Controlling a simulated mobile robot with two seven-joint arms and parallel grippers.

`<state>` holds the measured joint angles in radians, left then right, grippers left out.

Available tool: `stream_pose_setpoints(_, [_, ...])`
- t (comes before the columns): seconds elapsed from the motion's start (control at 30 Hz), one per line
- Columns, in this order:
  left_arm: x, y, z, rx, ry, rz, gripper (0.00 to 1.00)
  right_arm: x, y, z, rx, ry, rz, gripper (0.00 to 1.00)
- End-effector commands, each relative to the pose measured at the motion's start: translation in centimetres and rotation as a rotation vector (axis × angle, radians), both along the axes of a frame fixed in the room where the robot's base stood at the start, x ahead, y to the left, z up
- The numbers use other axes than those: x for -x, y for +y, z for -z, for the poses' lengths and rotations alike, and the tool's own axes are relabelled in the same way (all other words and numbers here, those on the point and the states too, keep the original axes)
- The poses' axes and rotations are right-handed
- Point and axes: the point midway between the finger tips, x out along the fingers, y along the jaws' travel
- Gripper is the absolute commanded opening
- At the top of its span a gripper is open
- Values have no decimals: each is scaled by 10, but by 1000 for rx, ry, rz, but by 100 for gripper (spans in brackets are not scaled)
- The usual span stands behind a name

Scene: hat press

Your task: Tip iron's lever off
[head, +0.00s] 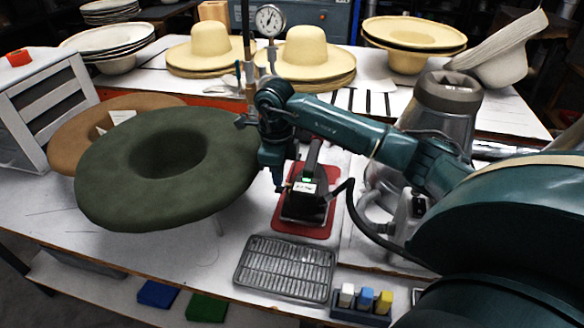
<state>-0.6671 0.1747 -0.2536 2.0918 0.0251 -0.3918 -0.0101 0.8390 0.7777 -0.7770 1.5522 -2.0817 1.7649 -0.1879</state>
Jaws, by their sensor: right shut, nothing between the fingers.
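The iron (312,202), dark with a pale label and a small green light, stands on a red mat (290,225) in the middle of the table. A dark upright part rises at its back; I cannot make out which part is the lever. My right gripper (278,187) points down just left of the iron's label, shut and empty. It is very close to the iron, but I cannot tell if they touch. My right arm comes in from the right and hides part of the area behind the iron. My left gripper is out of view.
A green felt hat (110,185) lies left of the iron, over a brown one (68,140). A metal rack (285,268) lies in front, with a block holder (360,312) at the edge. Straw hats (305,55) stand behind. A grey machine (445,115) stands right.

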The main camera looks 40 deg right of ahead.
Motion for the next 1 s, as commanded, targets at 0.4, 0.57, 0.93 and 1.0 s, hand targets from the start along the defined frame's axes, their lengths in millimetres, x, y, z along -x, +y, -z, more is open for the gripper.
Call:
stream_pose_setpoints(0.4, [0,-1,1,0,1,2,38,0,0,0,0,0,0,0])
stream_pose_setpoints(0.57, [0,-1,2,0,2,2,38,0,0,2,0,0,0,0])
stream_pose_setpoints(0.93, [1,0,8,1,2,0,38,0,0,10,0,0,1,0])
stream_pose_setpoints(1.0, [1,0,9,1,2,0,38,0,0,11,0,0,1,0])
